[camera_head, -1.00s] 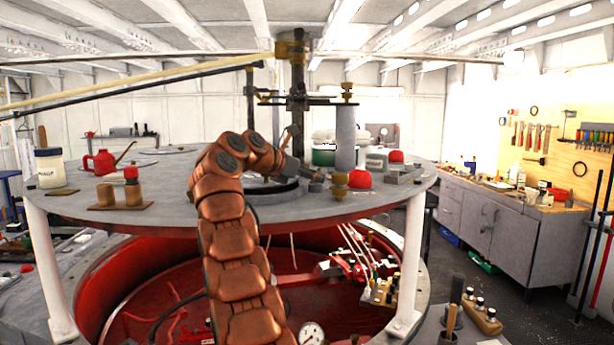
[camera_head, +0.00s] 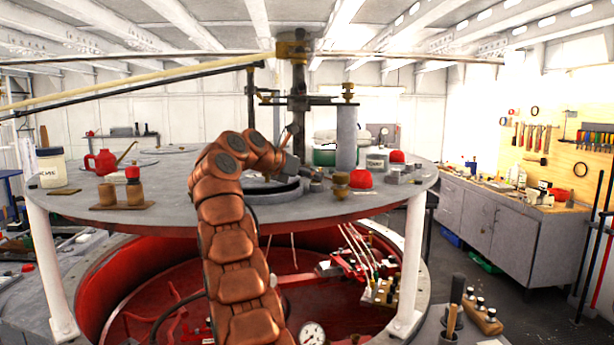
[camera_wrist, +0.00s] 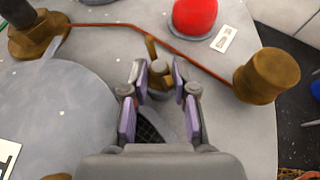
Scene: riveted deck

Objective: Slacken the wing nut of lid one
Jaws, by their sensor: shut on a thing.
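A brass wing nut (camera_wrist: 159,72) is in the upper middle of the wrist view, with one wing pointing up and away. My gripper (camera_wrist: 165,84) is shut on it, its purple-padded fingers on either side. A grey round plate (camera_wrist: 55,115), perhaps the lid, lies at the left in the wrist view; I cannot read which lid it is. In the head view my copper arm reaches over the round grey table top (camera_head: 170,200), and the nut and fingertips cannot be made out there.
A red dome (camera_wrist: 195,17) with a small label card (camera_wrist: 223,38) is beyond the nut. A brass cylinder (camera_wrist: 267,76) stands to the right and a brass fitting (camera_wrist: 38,35) at far left. A thin copper-coloured rod runs just behind the nut. A grey post (camera_head: 347,138) rises in the head view.

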